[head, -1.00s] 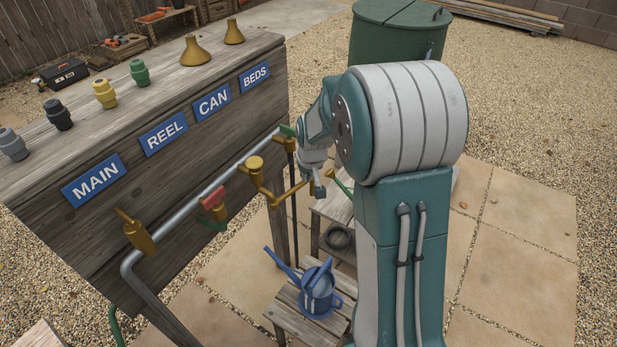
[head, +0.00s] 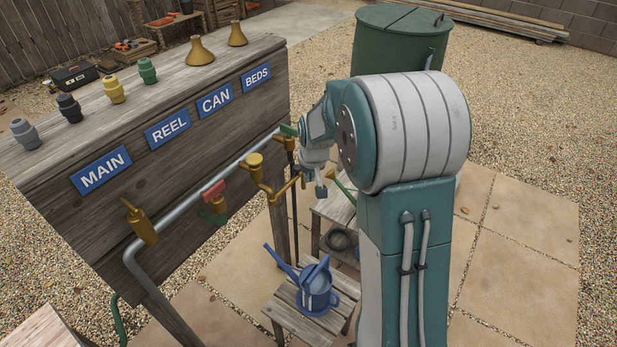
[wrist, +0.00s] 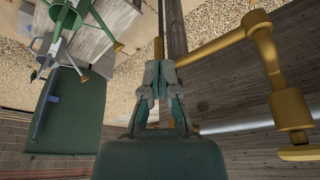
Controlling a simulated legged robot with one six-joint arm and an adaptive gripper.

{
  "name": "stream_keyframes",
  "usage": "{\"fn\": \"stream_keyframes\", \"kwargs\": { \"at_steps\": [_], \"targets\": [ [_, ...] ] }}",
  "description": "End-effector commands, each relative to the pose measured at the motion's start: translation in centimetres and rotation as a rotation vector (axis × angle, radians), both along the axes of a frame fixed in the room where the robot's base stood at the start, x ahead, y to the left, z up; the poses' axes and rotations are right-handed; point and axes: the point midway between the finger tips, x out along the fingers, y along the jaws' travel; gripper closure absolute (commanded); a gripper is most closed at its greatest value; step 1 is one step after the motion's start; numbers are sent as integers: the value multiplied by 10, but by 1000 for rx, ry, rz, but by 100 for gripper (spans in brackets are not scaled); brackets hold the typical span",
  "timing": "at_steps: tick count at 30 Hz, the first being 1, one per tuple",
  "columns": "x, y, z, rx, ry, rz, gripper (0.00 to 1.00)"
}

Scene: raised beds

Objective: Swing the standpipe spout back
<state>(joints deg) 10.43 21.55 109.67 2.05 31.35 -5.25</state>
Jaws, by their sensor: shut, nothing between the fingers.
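The brass standpipe spout (head: 282,191) juts out from its brass fitting (head: 254,166) on the pipe below the CAN sign and points toward my arm. My gripper (head: 320,189) is just right of the spout's outer end. In the wrist view the spout (wrist: 215,46) runs from its upright brass joint (wrist: 270,60) to just beside my fingertips. My gripper (wrist: 160,66) is shut with nothing held. I cannot tell whether it touches the spout. A blue watering can (head: 317,288) stands on a slatted wooden stool (head: 290,318) below.
A grey pipe (head: 181,215) runs along the wooden panel, with a red-handled valve (head: 213,192) and a brass fitting (head: 139,222). Signs and several hose connectors line the panel. A green barrel (head: 395,50) stands behind my arm. The paving at right (head: 510,240) is clear.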

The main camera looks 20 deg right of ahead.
Motion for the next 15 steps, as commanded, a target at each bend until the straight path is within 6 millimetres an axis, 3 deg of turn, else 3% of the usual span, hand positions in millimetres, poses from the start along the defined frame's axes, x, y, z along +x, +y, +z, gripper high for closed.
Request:
{"fn": "stream_keyframes", "kwargs": {
  "at_steps": [15],
  "targets": [
    [-22, -3, 74, -2, -6, 0, 100]
  ]
}}
